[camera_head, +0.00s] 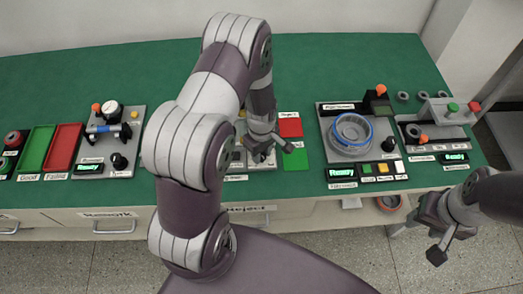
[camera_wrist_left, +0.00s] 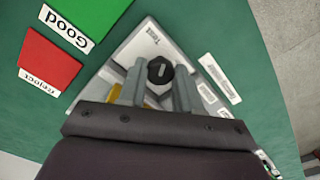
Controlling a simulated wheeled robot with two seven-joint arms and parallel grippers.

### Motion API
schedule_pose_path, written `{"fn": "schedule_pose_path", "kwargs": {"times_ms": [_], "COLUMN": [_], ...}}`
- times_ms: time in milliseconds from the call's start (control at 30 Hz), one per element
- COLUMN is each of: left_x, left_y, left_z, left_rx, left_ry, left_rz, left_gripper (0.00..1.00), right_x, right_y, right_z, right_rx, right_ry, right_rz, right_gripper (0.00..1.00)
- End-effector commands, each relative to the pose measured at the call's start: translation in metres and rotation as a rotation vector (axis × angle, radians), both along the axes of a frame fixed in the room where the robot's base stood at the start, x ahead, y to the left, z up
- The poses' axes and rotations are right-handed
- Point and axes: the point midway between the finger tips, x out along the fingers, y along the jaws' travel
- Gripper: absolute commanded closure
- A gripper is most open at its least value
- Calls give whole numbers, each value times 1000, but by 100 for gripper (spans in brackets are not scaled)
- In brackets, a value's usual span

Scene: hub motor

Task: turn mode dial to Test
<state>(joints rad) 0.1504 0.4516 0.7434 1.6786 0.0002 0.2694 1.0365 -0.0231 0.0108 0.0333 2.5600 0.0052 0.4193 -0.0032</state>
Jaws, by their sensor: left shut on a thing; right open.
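The mode dial (camera_wrist_left: 160,69) is a small round black knob with a pale pointer line, on a light grey panel (camera_wrist_left: 147,38). In the left wrist view a label reading "Test" (camera_wrist_left: 152,42) is printed near it, on the upper-left side. My left gripper (camera_wrist_left: 159,80) has a finger on either side of the dial and is shut on it. In the head view my left gripper (camera_head: 263,157) is over the middle station, and the dial is hidden by it. My right gripper (camera_head: 438,237) is open and empty, in front of the table at the right.
Red (camera_head: 290,127) and green (camera_head: 296,159) pads lie right of the middle station. A fixture with a blue-ringed motor part (camera_head: 351,132) stands further right, and a press-like unit (camera_head: 436,112) beyond it. Another dial station (camera_head: 108,140) stands left. The green table (camera_head: 330,60) is clear at the back.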

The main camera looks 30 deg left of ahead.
Motion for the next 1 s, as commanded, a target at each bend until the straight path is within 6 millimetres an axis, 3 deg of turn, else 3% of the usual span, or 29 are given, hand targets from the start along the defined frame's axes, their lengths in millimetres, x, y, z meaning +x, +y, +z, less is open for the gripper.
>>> {"fn": "schedule_pose_path", "kwargs": {"times_ms": [333,900,933,1000], "left_x": [2,3,3,2], "left_y": [1,1,1,1], "left_z": [2,2,2,2], "left_rx": [1,0,0,1], "left_ry": [-7,-8,-8,-7], "left_rz": [138,165,165,165], "left_gripper": [97,97,57,41], "right_x": [0,0,0,0], "right_y": [0,0,0,0], "right_z": [3,3,3,3], "right_rx": [0,0,0,0], "right_ry": [0,0,0,0], "right_rz": [0,0,0,0], "right_gripper": [57,57,57,57]}}
